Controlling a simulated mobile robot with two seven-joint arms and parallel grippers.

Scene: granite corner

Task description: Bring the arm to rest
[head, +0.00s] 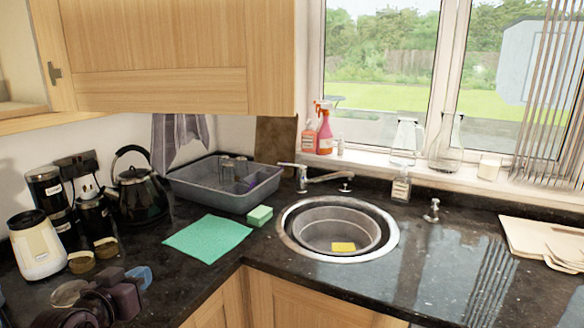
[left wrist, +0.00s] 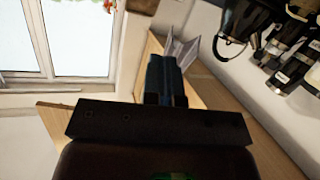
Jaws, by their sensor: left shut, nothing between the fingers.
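My left gripper (head: 140,276) shows at the lower left of the head view, low over the left stretch of counter. Its blue fingertips are together. In the left wrist view its dark fingers (left wrist: 165,75) are shut and hold nothing. My right gripper is in neither view.
The black kettle (head: 138,190), dark canisters (head: 46,190) and cream jar (head: 36,245) stand on the left counter. A grey dish rack (head: 222,203), green cloth (head: 208,238) and round sink (head: 285,240) lie beyond. A wall cabinet (head: 160,45) overhangs the left counter. The right counter's front is clear.

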